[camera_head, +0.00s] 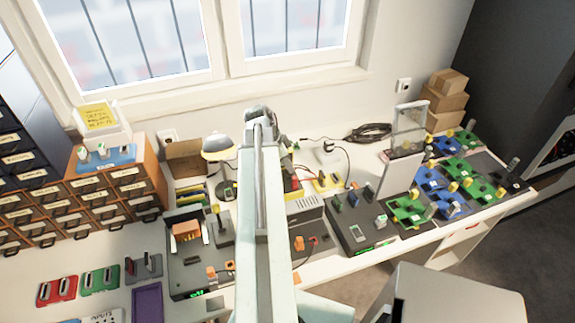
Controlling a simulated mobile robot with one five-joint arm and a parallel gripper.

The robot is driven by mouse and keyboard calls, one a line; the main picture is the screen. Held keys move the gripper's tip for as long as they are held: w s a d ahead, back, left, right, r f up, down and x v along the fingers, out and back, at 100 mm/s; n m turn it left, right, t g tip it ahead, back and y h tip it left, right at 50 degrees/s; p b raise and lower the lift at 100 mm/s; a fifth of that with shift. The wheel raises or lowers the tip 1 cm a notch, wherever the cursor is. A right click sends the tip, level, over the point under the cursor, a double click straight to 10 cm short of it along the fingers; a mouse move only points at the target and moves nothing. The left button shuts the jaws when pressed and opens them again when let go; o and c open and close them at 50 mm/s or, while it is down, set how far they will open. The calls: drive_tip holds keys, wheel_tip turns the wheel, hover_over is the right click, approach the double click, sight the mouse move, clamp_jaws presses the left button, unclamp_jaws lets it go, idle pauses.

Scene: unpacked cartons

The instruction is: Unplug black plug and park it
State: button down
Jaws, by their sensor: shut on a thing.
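My arm reaches from the bottom middle up over the bench, and its far end stands in front of the wall. My gripper's jaws are hidden behind my own arm, so I cannot see what is between them. Several small plugs stand on a dark grey panel (362,236) right of my arm; dark ones (353,197) are at its back edge. I cannot tell whether one of these is the black plug. Another dark device (185,272) with orange parts sits left of my arm.
Green and blue boards (465,168) fill the bench's right end, beside a clear upright panel (406,130) and stacked cartons (445,95). A black cable coil (370,132) lies at the back. A drawer cabinet (110,190) stands left, near a lamp (217,147).

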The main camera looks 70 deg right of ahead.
drive_tip(key=shift+f, duration=0.15)
idle(0.4)
drive_tip(key=shift+f+b, duration=0.25)
drive_tip(key=shift+b, duration=0.15)
drive_tip(key=shift+f+b, duration=0.35)
idle(0.7)
drive_tip(key=c, duration=1.3)
unclamp_jaws()
drive_tip(key=p+v, duration=0.7)
drive_tip(key=v, duration=0.1)
